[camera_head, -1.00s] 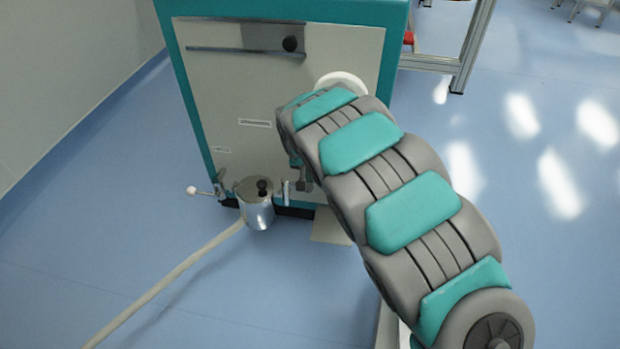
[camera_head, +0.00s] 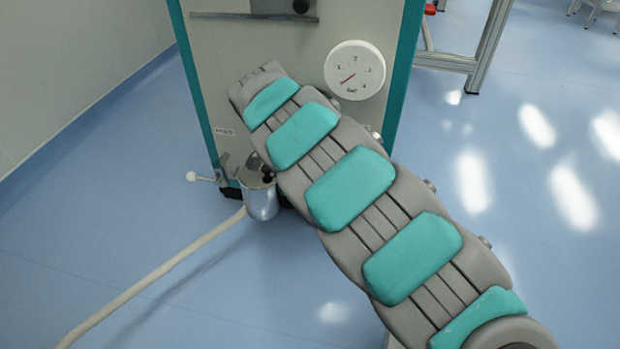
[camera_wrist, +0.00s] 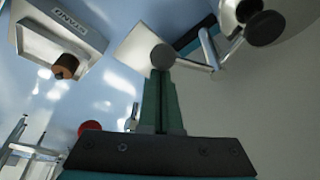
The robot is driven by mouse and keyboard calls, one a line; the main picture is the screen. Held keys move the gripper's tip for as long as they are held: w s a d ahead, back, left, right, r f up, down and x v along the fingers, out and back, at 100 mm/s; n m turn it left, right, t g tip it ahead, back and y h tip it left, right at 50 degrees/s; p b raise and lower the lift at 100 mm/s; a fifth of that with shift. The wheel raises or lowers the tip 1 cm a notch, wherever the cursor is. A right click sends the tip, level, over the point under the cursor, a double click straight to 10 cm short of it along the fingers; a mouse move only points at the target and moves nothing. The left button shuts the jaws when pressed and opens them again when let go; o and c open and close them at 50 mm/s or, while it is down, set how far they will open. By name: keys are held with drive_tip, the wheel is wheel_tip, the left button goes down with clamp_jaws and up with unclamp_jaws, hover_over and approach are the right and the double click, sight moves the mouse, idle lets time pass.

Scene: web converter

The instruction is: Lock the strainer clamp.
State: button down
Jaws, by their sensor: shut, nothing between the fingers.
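The strainer, a metal canister (camera_head: 262,202) with a black knob on its lid, stands low at the front of the machine in the head view. My arm partly covers it. In the wrist view, a black knob (camera_wrist: 265,28) shows at the top right. Beside it a thin metal rod (camera_wrist: 195,66) runs from a bracket to a grey ball (camera_wrist: 163,57), which looks like the clamp's lever. My gripper (camera_wrist: 162,82) is shut and empty; its tips overlap the ball's lower edge in the picture. Whether they touch cannot be told. My arm hides the gripper in the head view.
A lever with a white ball (camera_head: 192,177) sticks out left of the strainer. A round gauge (camera_head: 355,70) is on the machine panel. The floor at right is open.

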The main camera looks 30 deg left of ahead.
drive_tip(key=shift+s+a+b, duration=0.4)
drive_tip(key=shift+s+a, duration=0.7)
drive_tip(key=shift+s, duration=0.05)
drive_tip(key=shift+a, duration=0.1)
drive_tip(key=shift+r, duration=0.15)
drive_tip(key=p+v, duration=0.1)
drive_tip(key=v, duration=0.6)
drive_tip(key=shift+r, duration=0.25)
drive_tip(key=shift+s, duration=0.1)
